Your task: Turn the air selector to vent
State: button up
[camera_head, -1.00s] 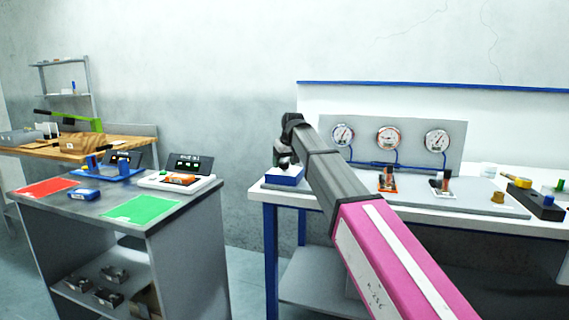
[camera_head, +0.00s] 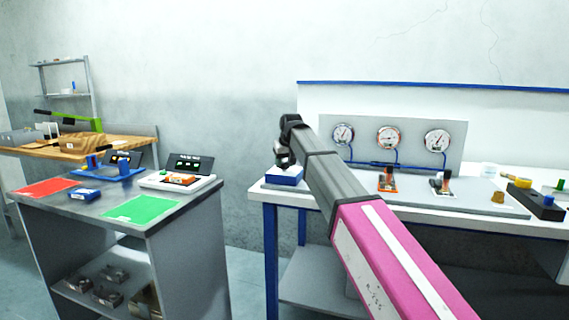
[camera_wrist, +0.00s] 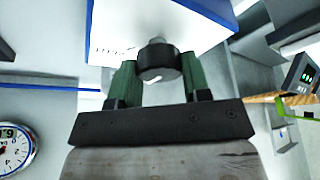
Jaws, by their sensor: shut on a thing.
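The air selector appears as a small blue-and-white box (camera_head: 285,176) at the left end of the wall bench. In the wrist view its white face (camera_wrist: 112,22) carries printing too small to read. A short dark round knob (camera_wrist: 157,68) with a pale mark stands out from that face on a grey stem. My gripper (camera_wrist: 157,72) has one green finger on each side of the knob and is shut on it. In the head view my gripper (camera_head: 283,153) is above the box, and the knob is hidden there. I cannot read the selector's setting.
Three round gauges (camera_head: 388,138) with blue piping stand behind the bench (camera_head: 440,208). Orange and dark fittings (camera_head: 388,181) sit right of my arm. A separate table with red and green mats (camera_head: 140,208) stands at left, with a floor gap between.

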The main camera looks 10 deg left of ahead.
jog(key=m+h, duration=0.1)
jog(key=m, duration=0.3)
jog(key=shift+t, duration=0.3)
jog(key=shift+a+m+h, duration=0.1)
jog(key=shift+m+h, duration=0.9)
jog(key=shift+m, duration=0.9)
jog(key=o, duration=0.9)
jog(key=shift+o, duration=0.2)
jog(key=v, duration=1)
jog(key=shift+s+r, duration=0.3)
jog(key=shift+r, duration=0.05)
